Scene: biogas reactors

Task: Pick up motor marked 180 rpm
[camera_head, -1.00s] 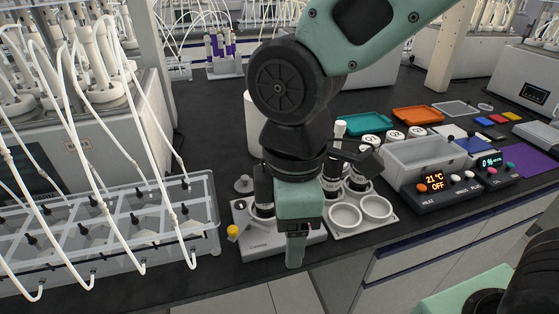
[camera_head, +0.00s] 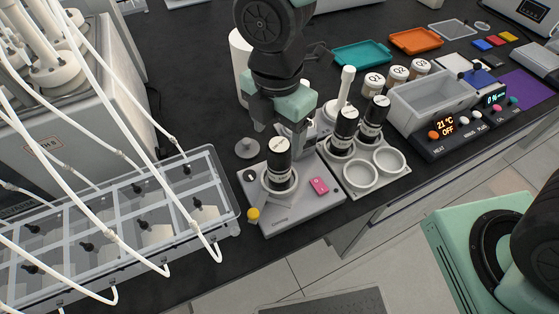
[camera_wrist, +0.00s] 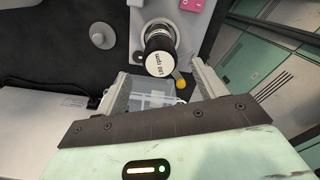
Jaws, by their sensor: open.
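The motor marked 180 rpm (camera_wrist: 160,52) is a black cylinder with a white label band and a white top. In the head view this motor (camera_head: 278,165) stands upright in a round seat on a grey device (camera_head: 308,205). My gripper (camera_head: 280,124) is open and empty, just behind and above it. In the wrist view my gripper's fingers (camera_wrist: 163,84) are spread, with the motor's top just beyond and between their tips, apart from both. Two similar black motors, one (camera_head: 344,132) and another (camera_head: 375,118), stand in a white holder (camera_head: 345,190) at right.
The holder has two empty round cups in front. A clear tank with tubes (camera_head: 225,215) stands close at left. A heater bath (camera_head: 425,105) stands further right.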

